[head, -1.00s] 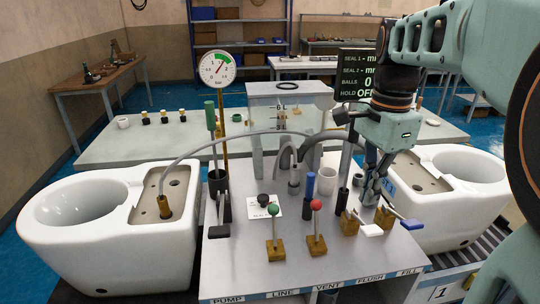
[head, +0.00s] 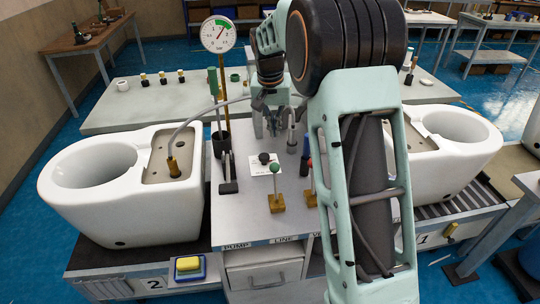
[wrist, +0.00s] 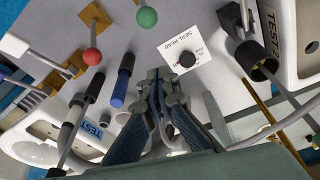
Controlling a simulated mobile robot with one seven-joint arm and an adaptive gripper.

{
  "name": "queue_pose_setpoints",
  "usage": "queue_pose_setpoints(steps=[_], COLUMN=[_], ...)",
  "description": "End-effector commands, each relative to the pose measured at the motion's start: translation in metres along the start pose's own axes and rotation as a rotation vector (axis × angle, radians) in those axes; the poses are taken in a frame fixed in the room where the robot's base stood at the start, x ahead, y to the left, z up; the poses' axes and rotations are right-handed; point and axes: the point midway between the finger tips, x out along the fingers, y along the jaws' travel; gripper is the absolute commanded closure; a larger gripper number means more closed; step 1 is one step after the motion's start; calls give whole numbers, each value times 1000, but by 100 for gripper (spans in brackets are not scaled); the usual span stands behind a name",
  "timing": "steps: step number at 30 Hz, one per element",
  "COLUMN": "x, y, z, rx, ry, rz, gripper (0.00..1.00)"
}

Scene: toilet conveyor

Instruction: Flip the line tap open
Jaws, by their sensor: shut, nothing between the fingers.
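The line tap (head: 277,188) stands behind the LINE label on the bench, a brass block with a thin lever ending in a green ball. The lever stands roughly upright in the head view. Its green ball also shows at the top of the wrist view (wrist: 147,17). My gripper (head: 272,128) is over the bench, behind the tap and apart from it. In the wrist view its fingers (wrist: 166,74) are shut together and empty, close to the black seal-read knob (wrist: 187,59). The tap's brass block is cut off in the wrist view.
A red-ball tap (wrist: 92,57) and a blue-handled tool (wrist: 122,88) stand near the line tap. The pump lever (head: 228,172) is to its left. White toilets (head: 120,185) flank the bench. A pressure gauge (head: 218,34) rises behind. My arm hides the bench's right part.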

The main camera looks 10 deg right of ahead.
Motion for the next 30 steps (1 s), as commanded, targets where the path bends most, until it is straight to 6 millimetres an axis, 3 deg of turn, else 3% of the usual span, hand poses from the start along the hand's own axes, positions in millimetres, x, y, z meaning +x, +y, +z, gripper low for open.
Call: queue_pose_setpoints(steps=[11, 17, 25, 30], x=[9, 42, 102, 91], y=[1, 2, 2, 1], z=[1, 1, 2, 21], rx=[3, 4, 3, 3], ry=[-4, -6, -6, -1], rz=[2, 4, 4, 1], gripper=[100, 100, 100, 100])
